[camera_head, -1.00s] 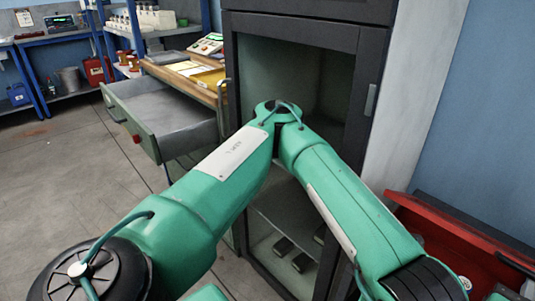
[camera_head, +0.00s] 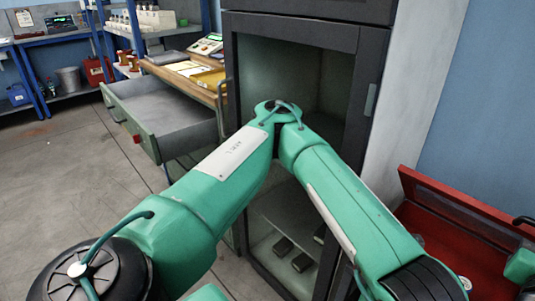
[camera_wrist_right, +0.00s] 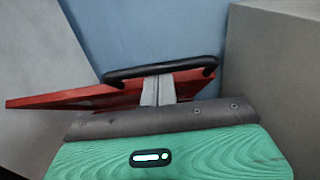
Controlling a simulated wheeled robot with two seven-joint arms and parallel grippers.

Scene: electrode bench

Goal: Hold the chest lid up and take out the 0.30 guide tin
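The red chest lid (camera_head: 450,205) is raised at a tilt at the right of the head view. The lid (camera_wrist_right: 85,98) also shows in the right wrist view, with its black handle (camera_wrist_right: 160,68) across the top. My right gripper (camera_wrist_right: 157,88) has its grey fingers together at the middle of the handle, shut on it. In the head view only a green part of my right arm shows at the right edge. My left arm folds across the middle, and its gripper is out of view. The chest inside is mostly hidden behind my left arm; I cannot make out the 0.30 guide tin.
A dark cabinet (camera_head: 305,22) with open shelves stands close behind my left arm. Left of it, a drawer (camera_head: 165,110) juts out from a wooden-topped bench (camera_head: 180,72). Blue shelving and benches stand farther back. The floor at left is clear.

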